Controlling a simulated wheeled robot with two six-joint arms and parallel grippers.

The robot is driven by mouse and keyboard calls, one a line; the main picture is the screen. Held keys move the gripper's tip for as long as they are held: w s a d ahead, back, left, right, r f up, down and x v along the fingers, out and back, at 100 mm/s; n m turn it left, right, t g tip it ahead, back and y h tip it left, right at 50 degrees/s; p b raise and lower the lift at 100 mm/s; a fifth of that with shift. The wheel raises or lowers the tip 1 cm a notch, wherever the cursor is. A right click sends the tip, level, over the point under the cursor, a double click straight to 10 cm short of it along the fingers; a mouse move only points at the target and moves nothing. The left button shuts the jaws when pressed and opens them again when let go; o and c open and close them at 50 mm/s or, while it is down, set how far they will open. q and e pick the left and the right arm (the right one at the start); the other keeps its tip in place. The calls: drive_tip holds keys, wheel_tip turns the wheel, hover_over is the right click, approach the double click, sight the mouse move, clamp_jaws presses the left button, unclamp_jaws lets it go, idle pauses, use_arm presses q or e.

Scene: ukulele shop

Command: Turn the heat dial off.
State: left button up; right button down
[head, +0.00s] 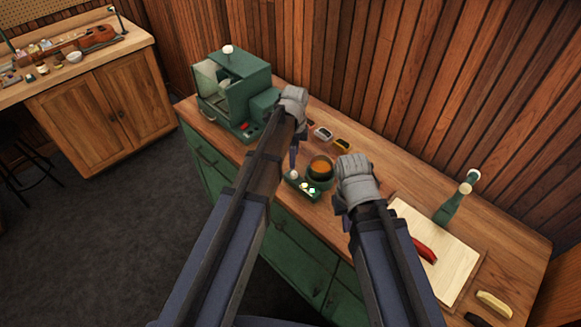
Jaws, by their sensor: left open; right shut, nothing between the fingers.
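A small green control box (299,187) with pale knobs and a lit green spot sits at the front edge of the wooden counter. A pale round knob (293,174) at its left end may be the heat dial; its setting is too small to read. My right gripper (354,174) is shut and empty, just right of the pot. Neither visibly touches the knobs.
A green machine (248,88) stands at the counter's back left. A pale board (455,262) with a red-handled tool (424,250) and a green clamp-like tool (457,198) are at right. A plank wall (400,70) closes the back.

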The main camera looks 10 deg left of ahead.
sight(294, 172)
use_arm(q)
drive_tip(key=shift+f, duration=0.1)
use_arm(e)
drive_tip(key=shift+f, duration=0.15)
use_arm(q)
wheel_tip(294, 172, down, 8)
drive_tip(key=b, duration=0.7)
drive_tip(key=shift+r+b, duration=0.2)
drive_tip(key=shift+b, duration=0.2)
use_arm(e)
wheel_tip(294, 172, down, 8)
drive_tip(key=shift+r, duration=0.2)
use_arm(q)
clamp_jaws()
